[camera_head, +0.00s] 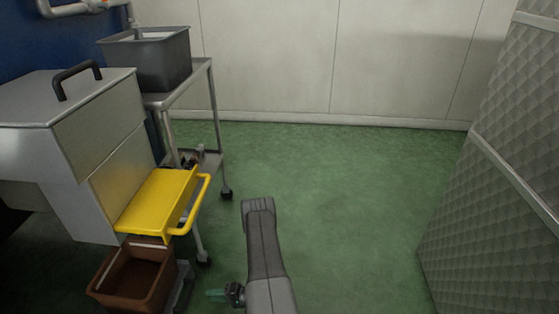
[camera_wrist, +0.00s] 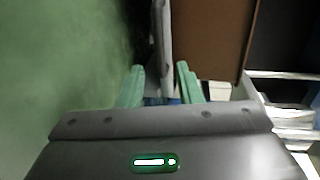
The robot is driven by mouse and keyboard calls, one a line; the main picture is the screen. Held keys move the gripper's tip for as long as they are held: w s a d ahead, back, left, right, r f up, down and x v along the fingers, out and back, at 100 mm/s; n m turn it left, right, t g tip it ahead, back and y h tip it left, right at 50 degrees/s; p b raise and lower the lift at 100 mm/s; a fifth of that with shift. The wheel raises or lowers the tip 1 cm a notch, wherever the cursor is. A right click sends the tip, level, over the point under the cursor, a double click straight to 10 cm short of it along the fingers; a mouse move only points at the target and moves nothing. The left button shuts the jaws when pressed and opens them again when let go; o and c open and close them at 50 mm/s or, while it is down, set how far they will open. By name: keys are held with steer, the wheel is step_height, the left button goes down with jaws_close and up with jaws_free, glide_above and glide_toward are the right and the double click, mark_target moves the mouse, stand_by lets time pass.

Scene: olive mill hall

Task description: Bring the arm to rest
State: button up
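My arm (camera_head: 264,250) reaches forward over the green floor from the bottom edge of the head view. My gripper (camera_head: 216,294) shows low beside it, with green fingers pointing left toward the brown bin and the grey stand. In the wrist view my gripper (camera_wrist: 162,85) has its two green fingers apart. Nothing is clearly held between them. A grey upright part shows behind the gap; I cannot tell how far off it is.
A brown bin (camera_head: 133,281) stands under a yellow tray (camera_head: 158,200) on a grey machine (camera_head: 75,130) at left. A metal trolley (camera_head: 212,100) carries a grey tub (camera_head: 150,58). A quilted panel (camera_head: 505,170) stands at right. The floor (camera_head: 335,190) between is clear.

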mark_target(189, 295)
steer(key=b+x, duration=0.3)
steer(key=x, duration=0.8)
steer(key=shift+w+a+f+b, duration=0.1)
steer(key=shift+a+f+b, duration=0.1)
steer(key=shift+a+b, duration=0.15)
steer(key=shift+d, duration=0.25)
steer(key=v, duration=0.2)
steer(key=f+v, duration=0.1)
steer(key=v, duration=0.4)
steer(key=shift+d+f, duration=0.15)
steer(key=shift+d, duration=0.1)
steer(key=p+v, duration=0.4)
steer(key=v, duration=0.9)
steer(key=shift+d, duration=0.15)
